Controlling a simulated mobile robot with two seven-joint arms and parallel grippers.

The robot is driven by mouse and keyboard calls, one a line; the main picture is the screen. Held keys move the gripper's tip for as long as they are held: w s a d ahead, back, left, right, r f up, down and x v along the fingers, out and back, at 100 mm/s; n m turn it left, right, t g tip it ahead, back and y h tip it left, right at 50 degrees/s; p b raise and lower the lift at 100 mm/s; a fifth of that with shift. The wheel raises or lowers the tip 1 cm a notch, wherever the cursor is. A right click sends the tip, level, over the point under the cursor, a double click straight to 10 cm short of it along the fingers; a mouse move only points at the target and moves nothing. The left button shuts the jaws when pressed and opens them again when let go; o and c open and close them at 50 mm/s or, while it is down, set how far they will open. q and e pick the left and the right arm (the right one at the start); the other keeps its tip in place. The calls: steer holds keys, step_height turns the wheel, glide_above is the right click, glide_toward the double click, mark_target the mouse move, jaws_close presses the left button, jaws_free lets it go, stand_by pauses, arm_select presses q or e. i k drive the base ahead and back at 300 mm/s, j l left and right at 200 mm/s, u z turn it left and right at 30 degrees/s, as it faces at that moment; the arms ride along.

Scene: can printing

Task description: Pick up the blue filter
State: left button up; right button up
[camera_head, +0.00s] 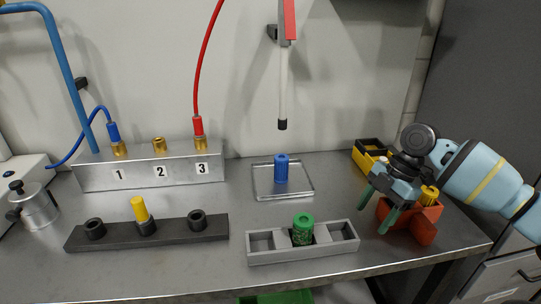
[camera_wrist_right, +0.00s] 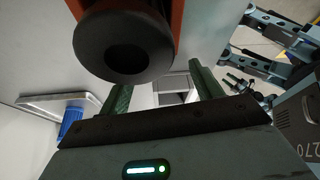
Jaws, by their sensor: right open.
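The blue filter (camera_head: 281,168) is a small upright blue cylinder on a clear shallow tray (camera_head: 300,194) at the back middle of the bench. In the right wrist view the blue filter (camera_wrist_right: 70,122) shows at the left, partly hidden behind the gripper body. My right gripper (camera_head: 378,208) is to the right of the tray, in front of the red-orange box. Its two green fingers are apart, with nothing visible between them; they also show in the right wrist view (camera_wrist_right: 163,90). My left gripper is not recognisable in either view.
A grey holder (camera_head: 255,258) with a green cylinder (camera_head: 302,230) stands in front of the tray. A red-orange box (camera_head: 424,228) and a yellow-black bin (camera_head: 368,156) are at right. A red tool with a white rod (camera_head: 283,90) hangs above the tray. Numbered and dark racks stand left.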

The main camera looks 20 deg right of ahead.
mark_target(281, 160)
steer(key=i, duration=0.85)
